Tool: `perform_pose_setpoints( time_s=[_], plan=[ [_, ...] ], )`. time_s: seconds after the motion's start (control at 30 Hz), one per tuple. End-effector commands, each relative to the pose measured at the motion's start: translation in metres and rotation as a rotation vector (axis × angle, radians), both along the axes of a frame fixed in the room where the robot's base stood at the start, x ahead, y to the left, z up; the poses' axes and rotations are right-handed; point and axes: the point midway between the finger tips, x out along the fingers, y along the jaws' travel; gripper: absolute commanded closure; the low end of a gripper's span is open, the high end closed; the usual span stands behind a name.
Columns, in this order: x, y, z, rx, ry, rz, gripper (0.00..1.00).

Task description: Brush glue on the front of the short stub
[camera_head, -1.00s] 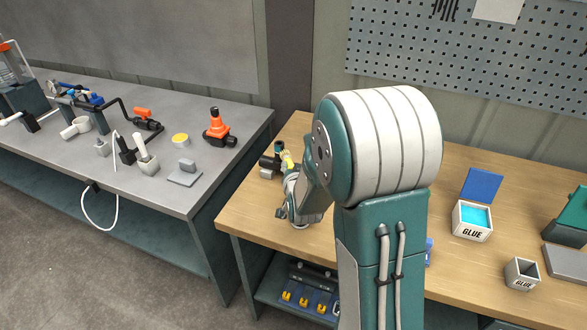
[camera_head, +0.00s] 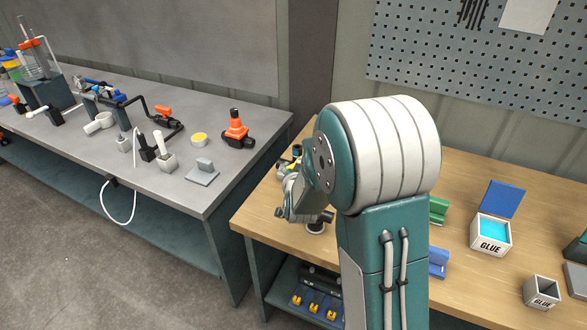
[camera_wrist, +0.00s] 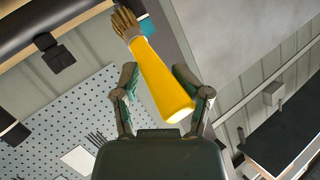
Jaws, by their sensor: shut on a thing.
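My gripper (camera_wrist: 160,88) is shut on a yellow-handled brush (camera_wrist: 160,78) in the wrist view; its tan bristles (camera_wrist: 125,22) point away, up and left. In the head view my gripper (camera_head: 296,190) is mostly hidden by my own arm, over the left end of the wooden table. White pipe pieces stand on the grey bench at the left: a horizontal end (camera_head: 37,112) and a wider one (camera_head: 100,122). I cannot tell which is the short stub. A white box marked GLUE (camera_head: 490,247) holds blue stuff under a raised blue lid.
A smaller GLUE box (camera_head: 541,294), a green holder (camera_head: 437,209) and a blue holder (camera_head: 438,262) sit on the wooden table (camera_head: 455,168). A gap separates bench and table.

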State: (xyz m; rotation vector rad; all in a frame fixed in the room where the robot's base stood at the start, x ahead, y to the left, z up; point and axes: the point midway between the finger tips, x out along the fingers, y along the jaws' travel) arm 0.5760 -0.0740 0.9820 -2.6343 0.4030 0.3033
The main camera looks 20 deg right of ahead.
Motion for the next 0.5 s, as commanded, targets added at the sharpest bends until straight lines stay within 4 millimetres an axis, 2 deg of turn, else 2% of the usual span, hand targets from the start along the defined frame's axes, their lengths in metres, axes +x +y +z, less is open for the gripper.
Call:
perform_pose_setpoints(
  time_s=[0.5],
  plan=[
    [-0.021,-0.02,0.002,-0.002,-0.004,-0.002,1.0]
  ],
)
